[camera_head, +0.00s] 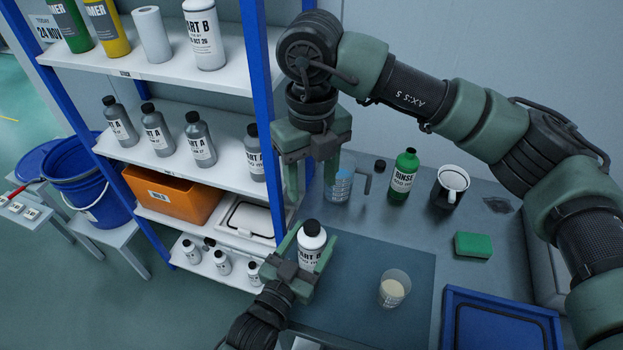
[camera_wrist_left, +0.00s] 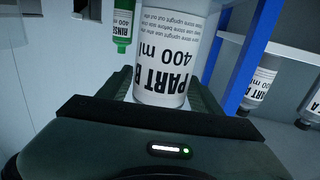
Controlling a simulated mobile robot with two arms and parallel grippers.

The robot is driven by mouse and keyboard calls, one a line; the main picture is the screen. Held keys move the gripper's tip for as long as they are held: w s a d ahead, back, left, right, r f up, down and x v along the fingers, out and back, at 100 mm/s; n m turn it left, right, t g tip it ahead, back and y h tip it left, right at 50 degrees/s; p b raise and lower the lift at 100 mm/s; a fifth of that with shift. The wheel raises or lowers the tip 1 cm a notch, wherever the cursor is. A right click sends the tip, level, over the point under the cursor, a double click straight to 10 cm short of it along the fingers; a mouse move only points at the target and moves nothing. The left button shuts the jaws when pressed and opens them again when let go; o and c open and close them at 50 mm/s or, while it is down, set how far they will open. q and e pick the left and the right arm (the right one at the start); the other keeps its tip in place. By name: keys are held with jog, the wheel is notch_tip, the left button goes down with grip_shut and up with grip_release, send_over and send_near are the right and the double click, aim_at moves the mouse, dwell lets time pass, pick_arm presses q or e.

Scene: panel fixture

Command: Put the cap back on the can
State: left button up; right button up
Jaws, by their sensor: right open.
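A small dark cap (camera_head: 380,166) lies on the bench at the back, left of the green RINSE bottle (camera_head: 402,178). Whether that bottle's dark top is a cap is too small to tell. My left gripper (camera_head: 303,252) is shut around a white PART B bottle (camera_head: 312,241), which has a black top and is upright. The bottle's label fills the middle of the left wrist view (camera_wrist_left: 172,62), between the fingers. My right gripper (camera_head: 311,188) is open and empty, fingers pointing down, above and behind the white bottle.
A blue-tinted beaker (camera_head: 340,185), a dark mug-like vessel (camera_head: 448,188) and a green sponge (camera_head: 473,245) stand on the bench. A cup of pale liquid (camera_head: 394,288) is on the dark mat (camera_head: 365,270). A blue tray (camera_head: 500,325) is at right; shelving (camera_head: 258,80) bounds the left.

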pick_arm(q)
jog(key=shift+o, duration=0.7)
jog(key=shift+s+a+f, duration=0.1)
jog(key=shift+s, duration=0.1)
jog(key=b+v, duration=0.1)
jog(key=v, duration=0.6)
jog(key=shift+s, duration=0.2)
jog(key=shift+a, duration=0.1)
